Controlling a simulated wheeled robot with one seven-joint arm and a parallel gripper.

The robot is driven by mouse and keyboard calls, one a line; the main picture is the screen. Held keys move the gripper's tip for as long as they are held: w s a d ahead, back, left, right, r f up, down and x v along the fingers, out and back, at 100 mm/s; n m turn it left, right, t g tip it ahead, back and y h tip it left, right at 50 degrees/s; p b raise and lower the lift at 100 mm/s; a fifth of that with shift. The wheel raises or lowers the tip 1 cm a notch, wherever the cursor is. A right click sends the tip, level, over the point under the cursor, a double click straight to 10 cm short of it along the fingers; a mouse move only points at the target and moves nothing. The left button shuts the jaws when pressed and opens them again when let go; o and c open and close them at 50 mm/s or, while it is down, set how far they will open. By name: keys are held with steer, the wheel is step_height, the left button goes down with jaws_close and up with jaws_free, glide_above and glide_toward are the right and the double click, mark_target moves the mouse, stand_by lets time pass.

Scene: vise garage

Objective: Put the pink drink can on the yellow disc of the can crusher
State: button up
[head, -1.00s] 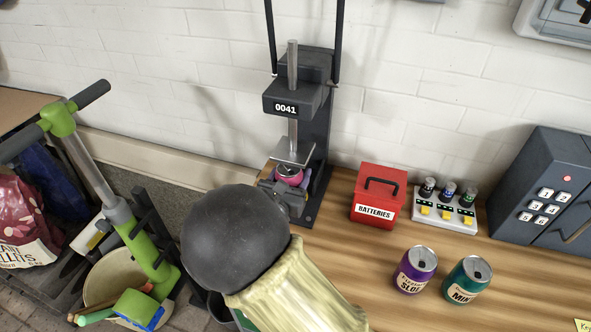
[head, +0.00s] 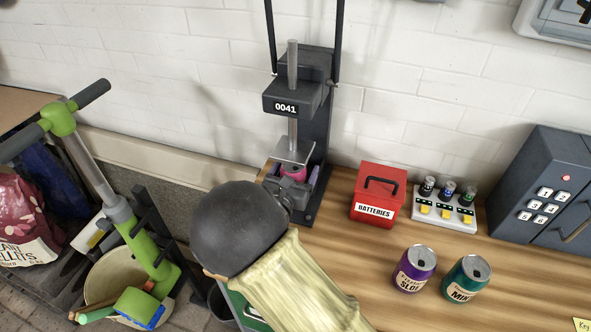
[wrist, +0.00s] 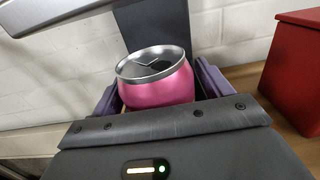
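The pink drink can (head: 293,173) stands upright in the can crusher (head: 318,135), under its metal press plate (head: 294,152). In the wrist view the can (wrist: 160,90) shows its silver top and upper pink side. My gripper (head: 292,183) is at the crusher, with one purple finger on each side of the can. The fingers look slightly apart from it, so the gripper (wrist: 160,92) appears open around the can. The yellow disc is not visible; the can, the fingers and my wrist cover that spot.
A red battery box (head: 378,195) stands right of the crusher, with a battery charger (head: 446,205) beyond it. A purple can (head: 414,268) and a teal can (head: 467,278) stand at the front right. A green-handled tool (head: 140,240) is at left.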

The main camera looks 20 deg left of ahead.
steer(key=shift+r, duration=0.15)
steer(key=s, duration=0.4)
steer(key=s+d, duration=0.1)
steer(key=s, duration=0.3)
steer(key=s+b, duration=0.1)
steer(key=s, duration=0.3)
steer(key=shift+d, duration=0.15)
